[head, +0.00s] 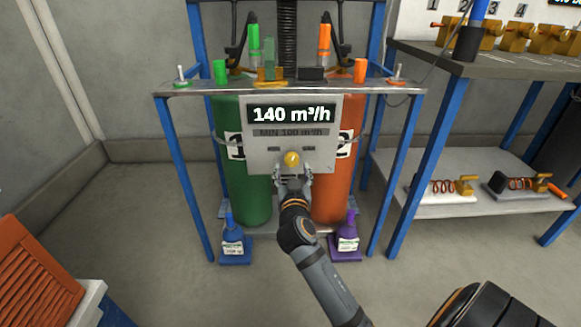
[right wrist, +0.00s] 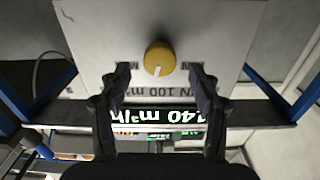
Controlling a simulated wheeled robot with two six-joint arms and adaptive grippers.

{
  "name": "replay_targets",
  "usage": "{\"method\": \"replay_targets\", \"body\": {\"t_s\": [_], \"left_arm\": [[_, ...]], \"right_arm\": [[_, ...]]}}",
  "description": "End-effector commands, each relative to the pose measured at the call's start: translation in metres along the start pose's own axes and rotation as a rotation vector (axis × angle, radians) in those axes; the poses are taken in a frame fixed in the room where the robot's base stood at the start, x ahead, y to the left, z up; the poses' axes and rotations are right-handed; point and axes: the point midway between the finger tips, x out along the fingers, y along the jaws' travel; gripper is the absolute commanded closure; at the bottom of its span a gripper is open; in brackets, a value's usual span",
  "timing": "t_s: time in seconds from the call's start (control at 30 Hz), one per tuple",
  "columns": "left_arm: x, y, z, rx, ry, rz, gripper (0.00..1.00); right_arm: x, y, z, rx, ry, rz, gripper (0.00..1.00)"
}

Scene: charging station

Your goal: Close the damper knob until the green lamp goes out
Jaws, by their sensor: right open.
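The damper knob (head: 291,158) is a round yellow knob low on a grey panel (head: 255,165). The panel's display (head: 291,114) reads 140 m³/h, above a line MIN 100 m³/h. My right gripper (head: 293,180) is open just in front of and below the knob. I cannot tell which green part is the lamp. My left gripper is not in view.
A green cylinder (head: 248,200) and an orange cylinder (head: 331,195) stand behind the panel in a blue-legged frame. Blue (head: 233,240) and purple (head: 347,238) bottles stand below. A shelved bench (head: 480,195) is at right.

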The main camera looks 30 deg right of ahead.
Motion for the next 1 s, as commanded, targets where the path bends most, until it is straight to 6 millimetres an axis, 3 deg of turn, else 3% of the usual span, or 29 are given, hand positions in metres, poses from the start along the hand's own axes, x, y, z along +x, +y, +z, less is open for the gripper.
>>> {"method": "replay_targets", "body": {"t_s": [0.2, 0.57, 1.0], "left_arm": [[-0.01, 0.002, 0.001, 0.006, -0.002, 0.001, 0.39], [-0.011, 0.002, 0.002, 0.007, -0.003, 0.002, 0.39], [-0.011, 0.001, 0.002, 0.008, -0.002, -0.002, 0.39]], "right_arm": [[0.035, 0.0, 0.002, -0.001, 0.001, 0.001, 0.37], [0.042, 0.0, 0.001, 0.001, -0.002, 0.0, 0.37], [0.042, 0.0, 0.001, 0.0, -0.002, 0.0, 0.92]]}}
